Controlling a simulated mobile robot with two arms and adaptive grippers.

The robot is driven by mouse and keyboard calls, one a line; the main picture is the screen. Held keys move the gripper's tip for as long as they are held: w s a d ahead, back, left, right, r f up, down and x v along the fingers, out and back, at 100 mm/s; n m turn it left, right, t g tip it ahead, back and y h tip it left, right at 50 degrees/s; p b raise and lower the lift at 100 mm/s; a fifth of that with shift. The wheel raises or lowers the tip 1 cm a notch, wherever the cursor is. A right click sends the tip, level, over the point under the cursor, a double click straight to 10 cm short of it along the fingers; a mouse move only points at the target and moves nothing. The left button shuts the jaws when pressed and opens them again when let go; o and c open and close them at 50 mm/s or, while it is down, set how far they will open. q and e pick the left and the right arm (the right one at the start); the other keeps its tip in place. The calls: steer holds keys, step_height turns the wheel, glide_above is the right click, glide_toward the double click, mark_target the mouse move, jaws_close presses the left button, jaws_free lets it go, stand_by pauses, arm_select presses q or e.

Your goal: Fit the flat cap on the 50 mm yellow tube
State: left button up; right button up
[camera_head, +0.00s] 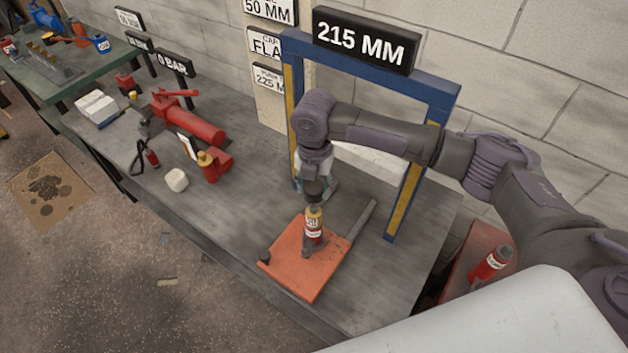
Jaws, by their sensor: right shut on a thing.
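A small upright stack stands on the orange plate (290,262). It has a yellow tube (314,214) on top and a red, white-labelled body (313,232) below. My right gripper (316,192) points down right above the yellow tube. It is shut on a small dark piece that looks like the flat cap, mostly hidden by the fingers. I cannot tell whether this piece touches the tube. My left gripper is not in view.
A red pump (190,121), a red cylinder with yellow top (214,165) and a white block (176,180) sit left. The bench front left is clear.

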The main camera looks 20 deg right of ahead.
mark_target(314, 205)
steer(key=shift+f+b, duration=0.4)
steer(key=shift+f, duration=0.9)
steer(key=shift+p, duration=0.55)
steer(key=shift+p, duration=0.3)
steer(key=shift+p, duration=0.35)
stand_by(0.5)
steer(key=shift+f+b, duration=0.9)
steer(key=shift+f, duration=1.05)
steer(key=o, duration=1.3)
step_height(314, 205, up, 12)
steer(key=shift+r, duration=0.1)
